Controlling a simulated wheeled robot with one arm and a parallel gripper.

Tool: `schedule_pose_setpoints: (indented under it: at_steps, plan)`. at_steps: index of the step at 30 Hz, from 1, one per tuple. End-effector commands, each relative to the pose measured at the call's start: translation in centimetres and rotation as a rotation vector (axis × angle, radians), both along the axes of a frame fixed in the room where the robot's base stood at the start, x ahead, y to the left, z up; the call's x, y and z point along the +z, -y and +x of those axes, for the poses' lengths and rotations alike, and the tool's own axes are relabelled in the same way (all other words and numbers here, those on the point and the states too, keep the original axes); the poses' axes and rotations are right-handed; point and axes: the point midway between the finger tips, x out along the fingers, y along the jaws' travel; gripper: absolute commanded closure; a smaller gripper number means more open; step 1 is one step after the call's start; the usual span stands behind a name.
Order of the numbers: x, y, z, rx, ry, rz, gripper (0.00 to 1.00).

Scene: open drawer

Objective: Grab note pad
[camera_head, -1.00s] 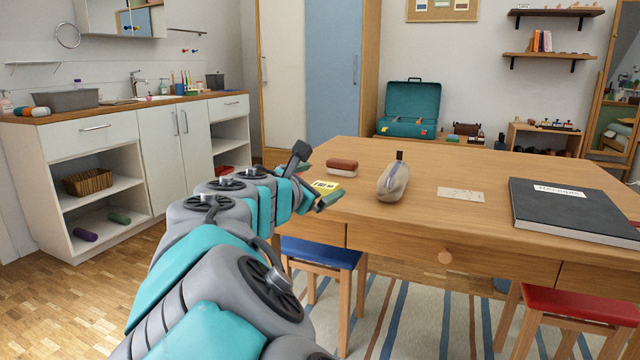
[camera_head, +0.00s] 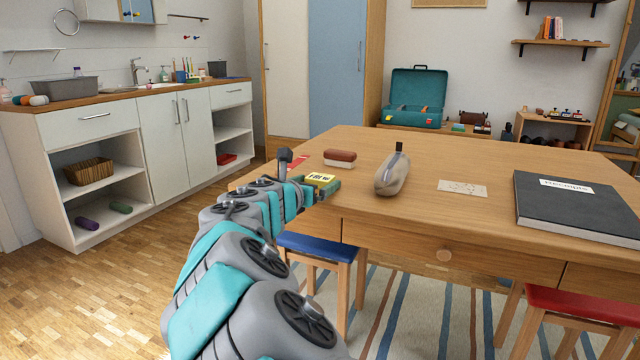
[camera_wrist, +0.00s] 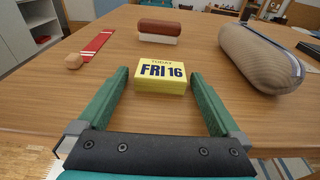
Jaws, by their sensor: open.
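The note pad is a small yellow block (camera_wrist: 161,78) marked "TODAY FRI 16", lying on the wooden table near its front left edge. In the head view its yellow top (camera_head: 320,179) shows just at the end of my arm. My gripper (camera_wrist: 160,82) is open, with its two green fingers on either side of the pad. A gap shows between the pad and each finger, so neither appears to touch it. In the head view my gripper (camera_head: 318,187) is low at the table edge and partly hidden by my own wrist.
A brown-and-white eraser (camera_wrist: 158,31) lies behind the pad. A grey pouch (camera_wrist: 262,57) lies to the right. A black book (camera_head: 575,205) and a card (camera_head: 462,188) are farther right.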

Motion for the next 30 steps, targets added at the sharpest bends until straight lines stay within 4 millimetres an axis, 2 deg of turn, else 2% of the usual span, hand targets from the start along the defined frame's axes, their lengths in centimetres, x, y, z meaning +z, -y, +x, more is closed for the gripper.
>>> schedule_pose_setpoints:
  at_steps: [3,11,30]
  plan:
    - [-0.06,0.33,0.8,0.0,0.001,0.001,0.0]
    - [0.0,0.38,0.86,0.0,0.002,0.0,0.02]
    - [-0.04,0.4,0.86,-0.001,0.001,0.0,0.74]
